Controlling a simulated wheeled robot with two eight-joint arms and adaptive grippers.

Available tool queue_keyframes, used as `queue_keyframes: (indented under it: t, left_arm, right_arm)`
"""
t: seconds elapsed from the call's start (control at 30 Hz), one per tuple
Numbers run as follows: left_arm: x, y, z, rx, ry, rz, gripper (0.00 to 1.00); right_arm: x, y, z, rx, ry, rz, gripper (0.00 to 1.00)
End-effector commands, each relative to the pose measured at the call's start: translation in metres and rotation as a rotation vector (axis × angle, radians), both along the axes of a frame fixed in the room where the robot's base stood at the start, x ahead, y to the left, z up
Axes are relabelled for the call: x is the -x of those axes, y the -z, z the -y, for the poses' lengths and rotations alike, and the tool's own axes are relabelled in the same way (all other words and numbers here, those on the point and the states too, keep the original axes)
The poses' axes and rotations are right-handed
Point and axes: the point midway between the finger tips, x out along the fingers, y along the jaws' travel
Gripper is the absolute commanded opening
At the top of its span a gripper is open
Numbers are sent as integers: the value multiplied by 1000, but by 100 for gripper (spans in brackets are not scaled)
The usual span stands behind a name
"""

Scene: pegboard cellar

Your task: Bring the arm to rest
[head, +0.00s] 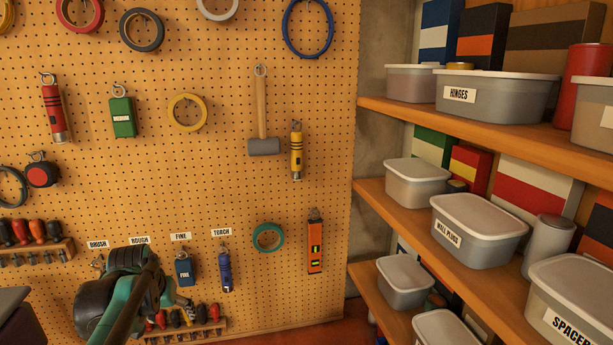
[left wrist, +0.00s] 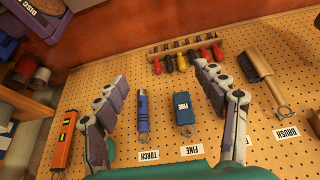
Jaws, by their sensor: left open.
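My left gripper (head: 184,304) is in front of the lower pegboard in the head view, mostly hidden behind my own green and black arm. In the left wrist view, my left gripper (left wrist: 160,72) has its two jointed fingers spread wide with nothing held between them. Beyond the gap, a blue torch (left wrist: 143,112) and a blue block marked FINE (left wrist: 182,114) hang on the board. In the head view the torch (head: 225,272) and the FINE block (head: 183,268) hang just right of my arm. My right gripper is in neither view.
The pegboard (head: 210,200) carries tapes and tools. A screwdriver rack (head: 200,328) is low near the gripper. A brush (left wrist: 258,70) hangs beside the fingers in the wrist view. Shelves (head: 470,125) with bins, including a HINGES bin (head: 495,98), stand right.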

Motion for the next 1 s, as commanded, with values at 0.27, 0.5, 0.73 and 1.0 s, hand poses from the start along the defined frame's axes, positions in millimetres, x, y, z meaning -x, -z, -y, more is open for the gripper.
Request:
queue_keyframes:
  t: [0.27, 0.5, 0.73, 1.0]
  left_arm:
    - [72, 104, 65, -14, 60, 56, 71]
    - [150, 225, 116, -19, 124, 122, 71]
    - [198, 313, 140, -20, 167, 169, 71]
    - [210, 331, 146, -18, 178, 182, 71]
  right_arm:
    - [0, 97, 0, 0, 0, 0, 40]
    - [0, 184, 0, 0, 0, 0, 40]
    - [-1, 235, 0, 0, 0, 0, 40]
    - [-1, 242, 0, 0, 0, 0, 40]
